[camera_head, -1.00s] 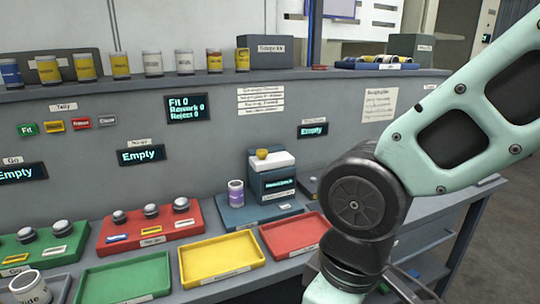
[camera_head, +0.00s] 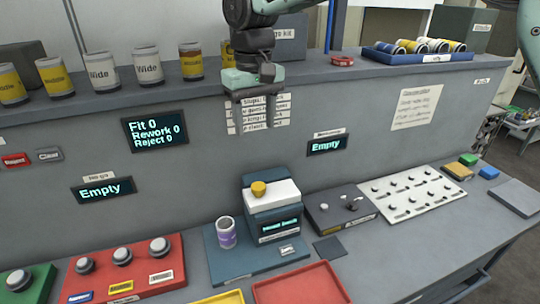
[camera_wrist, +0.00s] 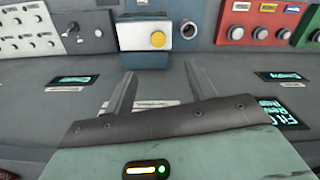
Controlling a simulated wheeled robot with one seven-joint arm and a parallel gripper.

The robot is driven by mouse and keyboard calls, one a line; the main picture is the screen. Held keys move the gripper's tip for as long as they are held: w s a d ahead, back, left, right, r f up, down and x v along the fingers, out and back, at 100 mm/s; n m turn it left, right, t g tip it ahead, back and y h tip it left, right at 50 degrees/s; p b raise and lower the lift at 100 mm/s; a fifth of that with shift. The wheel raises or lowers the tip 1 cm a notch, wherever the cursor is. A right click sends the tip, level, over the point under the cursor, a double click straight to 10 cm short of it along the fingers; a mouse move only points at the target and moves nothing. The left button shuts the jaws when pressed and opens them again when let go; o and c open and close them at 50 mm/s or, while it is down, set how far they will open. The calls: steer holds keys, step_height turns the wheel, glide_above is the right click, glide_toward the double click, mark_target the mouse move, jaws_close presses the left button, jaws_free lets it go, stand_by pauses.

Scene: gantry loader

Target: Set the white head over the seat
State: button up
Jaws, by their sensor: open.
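The white head (camera_head: 283,193) is a white block with a yellow knob (camera_head: 259,188) on top of the blue machine (camera_head: 262,222). A white and purple can (camera_head: 226,234) stands upright on the machine's blue base plate (camera_head: 232,265), left of the head. No part is clearly marked as the seat, so I cannot tell which it is. My gripper (camera_head: 257,118) is open and empty, pointing down, above and behind the machine near the wall. In the wrist view, the white head (camera_wrist: 135,37) and can (camera_wrist: 189,28) lie beyond my open fingers (camera_wrist: 160,88).
A dark block with small knobs (camera_head: 335,209) and a white knobbed panel (camera_head: 412,193) stand right of the machine. The shelf ledge (camera_head: 130,92) holds several cans and a blue tray (camera_head: 420,60).

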steer(key=p, duration=0.5)
glide_toward(258, 185)
step_height(258, 185, down, 9)
steer(key=shift+r, duration=0.2)
jaws_close()
steer(key=s+a+b, duration=0.2)
steer(key=a, duration=0.6)
steer(key=shift+s+a+r, duration=0.15)
steer(key=shift+s+a, duration=0.05)
steer(key=shift+a, duration=0.15)
jaws_free()
steer(key=shift+a, duration=0.1)
